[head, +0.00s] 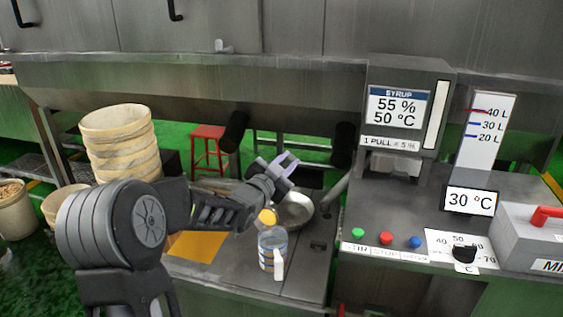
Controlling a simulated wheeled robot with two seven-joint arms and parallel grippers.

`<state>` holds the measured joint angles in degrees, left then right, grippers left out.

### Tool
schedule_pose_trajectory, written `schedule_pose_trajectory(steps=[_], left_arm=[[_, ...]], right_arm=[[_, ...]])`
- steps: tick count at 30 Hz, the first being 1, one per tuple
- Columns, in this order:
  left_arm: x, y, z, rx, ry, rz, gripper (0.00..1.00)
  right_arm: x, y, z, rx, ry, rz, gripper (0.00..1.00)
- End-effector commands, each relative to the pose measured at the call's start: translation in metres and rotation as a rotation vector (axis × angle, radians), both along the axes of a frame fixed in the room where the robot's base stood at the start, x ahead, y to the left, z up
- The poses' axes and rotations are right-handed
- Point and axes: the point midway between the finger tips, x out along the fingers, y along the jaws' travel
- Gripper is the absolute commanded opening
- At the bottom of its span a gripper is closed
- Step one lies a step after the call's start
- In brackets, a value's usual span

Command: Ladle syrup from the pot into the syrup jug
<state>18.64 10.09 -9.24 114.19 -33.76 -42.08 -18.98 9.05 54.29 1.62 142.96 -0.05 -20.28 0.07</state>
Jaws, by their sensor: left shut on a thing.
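My left gripper (284,171) reaches in from the left and is shut, above the worktop and the round metal pot (299,212). What it holds is mostly hidden by the fingers and seems to be the ladle's handle; I cannot make out the ladle's bowl. The syrup jug (266,248) is clear with bluish markings and a pale handle, and stands upright in front of the pot. A small orange-yellow rounded thing (267,217) shows at the jug's top; I cannot tell whether it touches the jug. My arm hides part of the pot's left side. My right gripper is not in view.
A syrup display (394,108) reads 55 % and 50 °C. To the right are coloured buttons (386,238), a dial (464,253) and a toolbox-like case (535,240). Stacked tubs (118,135) stand left. A yellow sheet (197,246) lies on the worktop; its front right is clear.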

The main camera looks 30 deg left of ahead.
Motion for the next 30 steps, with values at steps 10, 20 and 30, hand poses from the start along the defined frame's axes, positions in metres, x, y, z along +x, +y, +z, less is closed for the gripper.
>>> schedule_pose_trajectory(steps=[10,20,30], left_arm=[[0.002,-0.022,-0.009,0.093,0.009,-0.001,0.0],[0.004,-0.043,-0.016,0.182,0.02,-0.003,0.0],[0.006,-0.06,-0.03,0.273,0.026,0.0,0.0]], right_arm=[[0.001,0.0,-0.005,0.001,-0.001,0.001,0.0],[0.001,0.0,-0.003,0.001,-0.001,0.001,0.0],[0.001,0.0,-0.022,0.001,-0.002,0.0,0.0]])
